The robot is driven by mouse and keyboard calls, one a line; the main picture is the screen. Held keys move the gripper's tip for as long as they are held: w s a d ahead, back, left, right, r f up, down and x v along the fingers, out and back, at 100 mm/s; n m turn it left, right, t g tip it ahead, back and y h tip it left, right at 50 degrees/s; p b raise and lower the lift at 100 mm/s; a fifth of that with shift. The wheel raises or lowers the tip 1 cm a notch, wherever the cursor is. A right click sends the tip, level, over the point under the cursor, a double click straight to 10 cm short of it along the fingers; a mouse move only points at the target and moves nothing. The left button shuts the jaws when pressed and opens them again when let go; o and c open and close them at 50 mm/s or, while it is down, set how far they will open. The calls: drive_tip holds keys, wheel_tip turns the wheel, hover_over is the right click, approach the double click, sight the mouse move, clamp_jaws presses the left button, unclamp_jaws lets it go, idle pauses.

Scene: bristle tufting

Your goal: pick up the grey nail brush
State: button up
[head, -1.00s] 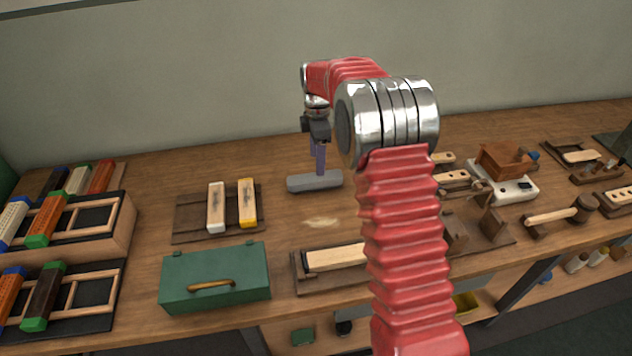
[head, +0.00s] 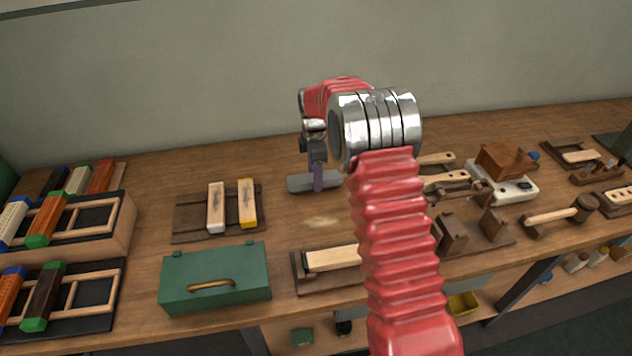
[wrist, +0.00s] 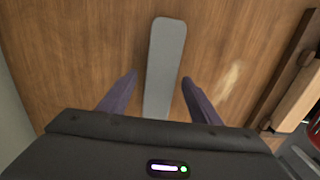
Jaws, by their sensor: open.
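The grey nail brush (head: 303,184) lies flat on the wooden bench, a long rounded bar. In the wrist view the brush (wrist: 165,60) runs from top centre down between my gripper's fingers, and its near end is hidden behind the gripper body. My gripper (head: 318,187) points down at the brush in the head view, its fingers overlapping the bar's middle. In the wrist view my gripper (wrist: 159,90) is open, with one purple finger on each side of the brush and a gap on both sides. I see no contact.
A tray with two brushes (head: 183,222) lies to the left, and a green box (head: 215,276) stands nearer the front. A wooden tray holding a pale block (head: 332,257) is at the front centre. Wooden tools and a white device (head: 513,189) stand to the right.

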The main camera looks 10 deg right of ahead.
wheel_tip(320, 180, down, 2)
drive_tip(key=shift+f, duration=0.1)
idle(0.5)
drive_tip(key=c, duration=1.3)
drive_tip(key=shift+r, duration=0.2)
wheel_tip(320, 180, up, 10)
drive_tip(key=shift+f, duration=0.1)
